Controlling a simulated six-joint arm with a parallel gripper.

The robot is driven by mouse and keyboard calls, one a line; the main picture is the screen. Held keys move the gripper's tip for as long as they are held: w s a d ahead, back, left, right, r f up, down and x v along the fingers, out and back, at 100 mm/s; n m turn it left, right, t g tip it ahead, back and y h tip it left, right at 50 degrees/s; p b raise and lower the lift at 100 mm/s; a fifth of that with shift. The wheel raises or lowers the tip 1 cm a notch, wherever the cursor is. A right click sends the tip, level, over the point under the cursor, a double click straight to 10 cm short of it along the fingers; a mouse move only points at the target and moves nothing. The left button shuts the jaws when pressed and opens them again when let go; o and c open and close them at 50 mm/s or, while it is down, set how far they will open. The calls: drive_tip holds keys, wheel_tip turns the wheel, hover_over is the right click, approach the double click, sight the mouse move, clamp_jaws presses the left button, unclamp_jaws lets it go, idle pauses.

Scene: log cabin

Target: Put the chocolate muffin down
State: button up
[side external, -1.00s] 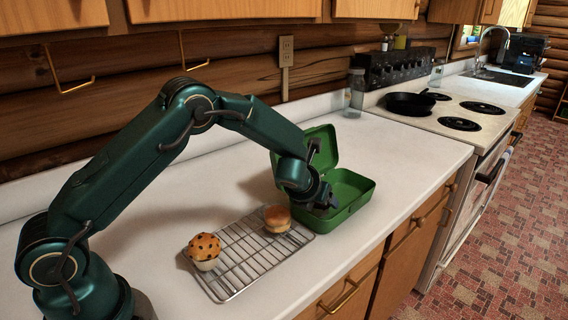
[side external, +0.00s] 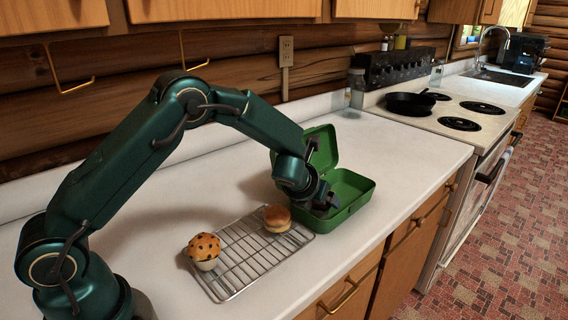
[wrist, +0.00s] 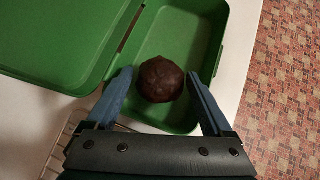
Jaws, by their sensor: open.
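The chocolate muffin (wrist: 161,80) is dark brown and round, and sits inside the green lunch box (wrist: 188,30) in the wrist view. My gripper (wrist: 158,82) is open, with one finger on each side of the muffin and a visible gap to each. In the side external view my gripper (side external: 328,200) is at the near left part of the open green box (side external: 352,184). The muffin is hidden there behind my gripper and the box wall.
A wire cooling rack (side external: 240,262) lies left of the box, holding a chocolate-chip muffin (side external: 204,251) and a small bun (side external: 277,219). The box lid (side external: 325,146) stands open at the back. A glass bottle (side external: 355,92) and a stove with a pan (side external: 410,103) are farther right.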

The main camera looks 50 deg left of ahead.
drive_tip(key=s+r+n, duration=0.8)
drive_tip(key=s+r, duration=0.3)
drive_tip(key=s, duration=0.1)
drive_tip(key=s+d+r+n+g+h, duration=0.1)
drive_tip(key=s+d+n, duration=0.1)
drive_tip(key=s+n, duration=0.7)
drive_tip(key=s+d+n+g+h, duration=0.1)
drive_tip(key=s+d+n+h, duration=0.1)
drive_tip(key=s+n, duration=0.7)
drive_tip(key=n, duration=0.6)
drive_tip(key=shift+d+r+g, duration=0.2)
drive_tip(key=shift+r+g, duration=0.15)
drive_tip(key=shift+g, duration=0.05)
